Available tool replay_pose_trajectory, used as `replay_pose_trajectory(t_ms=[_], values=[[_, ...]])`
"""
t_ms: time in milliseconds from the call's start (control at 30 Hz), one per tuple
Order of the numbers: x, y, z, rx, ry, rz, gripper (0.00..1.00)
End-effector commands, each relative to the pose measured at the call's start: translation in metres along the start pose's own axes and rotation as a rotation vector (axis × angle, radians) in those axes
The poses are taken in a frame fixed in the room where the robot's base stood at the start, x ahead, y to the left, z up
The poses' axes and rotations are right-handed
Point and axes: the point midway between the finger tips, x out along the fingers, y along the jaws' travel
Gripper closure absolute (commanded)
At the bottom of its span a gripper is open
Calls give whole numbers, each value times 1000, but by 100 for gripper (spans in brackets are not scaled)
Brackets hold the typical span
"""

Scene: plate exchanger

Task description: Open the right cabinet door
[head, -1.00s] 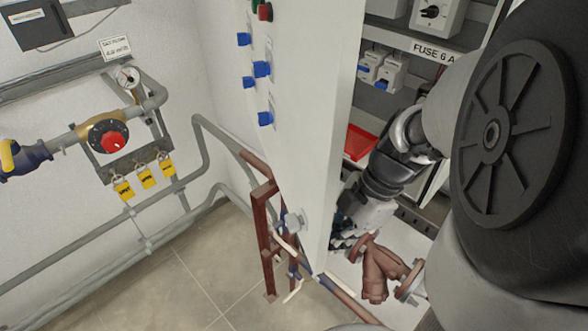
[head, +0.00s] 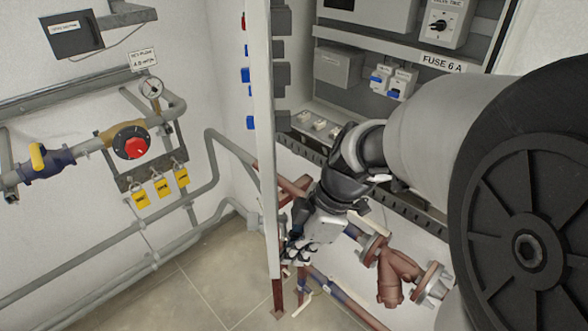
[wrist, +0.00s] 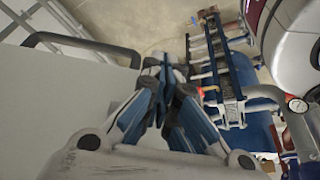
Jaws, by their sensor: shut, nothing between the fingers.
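A white cabinet door (head: 263,150) stands swung out from the cabinet in the head view, seen almost edge-on. Blue and red buttons stick out on its left face, and grey housings show on its inner side. The cabinet interior (head: 350,105) is uncovered to its right. My gripper (head: 288,255) is at the inner side of the door, near its lower end; I cannot tell whether it touches. In the wrist view my gripper (wrist: 166,100) has its blue-grey fingers together with nothing between them, beside a pale flat panel (wrist: 85,95).
Wall pipes with a red-knobbed valve (head: 132,145) and yellow padlocks (head: 161,187) run along the left. Brown pipework (head: 395,275) lies below the cabinet at the right. Bare floor (head: 215,275) shows left of the door.

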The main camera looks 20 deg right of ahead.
Motion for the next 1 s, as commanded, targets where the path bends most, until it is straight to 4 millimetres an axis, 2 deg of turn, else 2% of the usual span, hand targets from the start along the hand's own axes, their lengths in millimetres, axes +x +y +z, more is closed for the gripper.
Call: replay_pose_trajectory(t_ms=[33,200,400,500,700,1000], values=[[10,-1,-18,11,0,7,100],[31,1,-73,103,0,44,100],[52,9,-129,203,-1,83,100],[61,14,-150,226,-2,91,100],[73,23,-180,230,-2,91,100],[79,29,-197,233,-2,93,100]])
